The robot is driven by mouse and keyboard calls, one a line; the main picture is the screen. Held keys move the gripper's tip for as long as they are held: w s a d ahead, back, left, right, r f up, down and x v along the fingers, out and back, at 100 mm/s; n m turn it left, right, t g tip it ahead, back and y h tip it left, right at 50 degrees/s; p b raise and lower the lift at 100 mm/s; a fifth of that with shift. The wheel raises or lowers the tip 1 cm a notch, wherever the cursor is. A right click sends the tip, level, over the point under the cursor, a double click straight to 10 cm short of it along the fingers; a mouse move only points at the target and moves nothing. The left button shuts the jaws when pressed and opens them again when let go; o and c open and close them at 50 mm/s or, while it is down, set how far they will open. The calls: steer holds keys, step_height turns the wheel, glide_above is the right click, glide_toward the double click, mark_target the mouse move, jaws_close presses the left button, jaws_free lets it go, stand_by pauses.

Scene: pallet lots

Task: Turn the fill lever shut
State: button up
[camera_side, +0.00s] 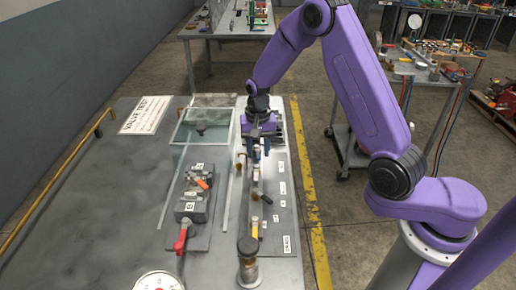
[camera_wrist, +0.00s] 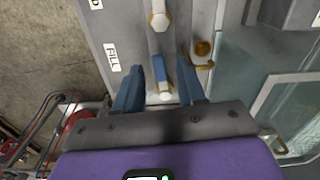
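In the wrist view a label reading FILL (camera_wrist: 112,57) sits on the grey panel (camera_wrist: 125,25), beside a lever with a blue grip (camera_wrist: 160,66) and a whitish end. My gripper (camera_wrist: 159,72) is open, with one blue finger on each side of this lever and visible gaps between. The lever points along the fingers toward my palm. In the side view my gripper (camera_side: 258,142) points down over the far end of the right-hand valve panel (camera_side: 279,215); it hides most of the lever there.
A white-handled lever (camera_wrist: 159,17) and a brass fitting (camera_wrist: 203,48) are close to the blue lever. A glass tank (camera_side: 181,131) stands left of my gripper. Nearer are an orange lever (camera_side: 203,184), a red handle (camera_side: 181,241), a yellow lever (camera_side: 254,229) and a gauge (camera_side: 158,281).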

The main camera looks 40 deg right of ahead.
jaws_close()
steer(key=shift+w+a+m, duration=0.2)
steer(key=shift+m, duration=0.5)
jaws_free()
